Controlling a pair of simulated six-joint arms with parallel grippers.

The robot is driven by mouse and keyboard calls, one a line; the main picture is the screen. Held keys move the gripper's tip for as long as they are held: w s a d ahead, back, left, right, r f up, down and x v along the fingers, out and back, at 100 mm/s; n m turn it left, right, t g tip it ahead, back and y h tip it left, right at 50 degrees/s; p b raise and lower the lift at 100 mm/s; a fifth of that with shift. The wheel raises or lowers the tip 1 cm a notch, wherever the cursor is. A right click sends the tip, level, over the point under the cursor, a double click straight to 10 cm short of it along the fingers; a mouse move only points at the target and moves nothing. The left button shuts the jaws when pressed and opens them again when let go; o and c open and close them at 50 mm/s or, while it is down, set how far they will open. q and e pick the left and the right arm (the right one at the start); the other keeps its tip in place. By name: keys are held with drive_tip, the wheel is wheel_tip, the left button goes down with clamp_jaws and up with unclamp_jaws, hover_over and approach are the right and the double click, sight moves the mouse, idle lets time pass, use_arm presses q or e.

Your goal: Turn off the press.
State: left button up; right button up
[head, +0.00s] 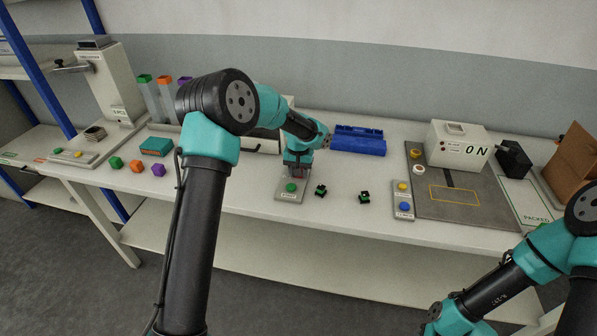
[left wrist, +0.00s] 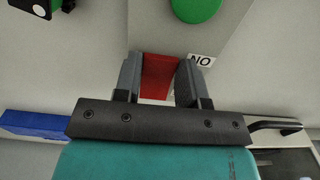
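A small grey switch panel (head: 283,197) lies near the front edge of the bench, with a round green button (head: 291,187) on it. My left gripper (head: 297,171) is low over the panel, behind the green button. Its fingers (left wrist: 158,72) stand on both sides of a red block-like part (left wrist: 159,76), which fills the gap between them. A white press-like box (head: 457,147) at the right shows ON. My right gripper is out of view.
Two small black-and-green connectors (head: 320,190) (head: 364,197) lie right of the panel. A blue tray (head: 358,140) is behind them. A panel (head: 403,201) with yellow and blue buttons is farther right. Coloured blocks (head: 137,166) and a teal box (head: 156,146) are at left.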

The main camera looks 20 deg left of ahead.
use_arm(q)
drive_tip(key=c, duration=0.5)
drive_tip(key=shift+o, duration=0.2)
drive_tip(key=shift+w, duration=0.1)
drive_tip(key=shift+w+r+g, duration=0.15)
drive_tip(key=shift+g, duration=0.6)
drive_tip(key=shift+w+r+g, duration=0.1)
drive_tip(key=shift+g, duration=0.65)
drive_tip(key=o, duration=0.9)
drive_tip(key=shift+o, duration=0.2)
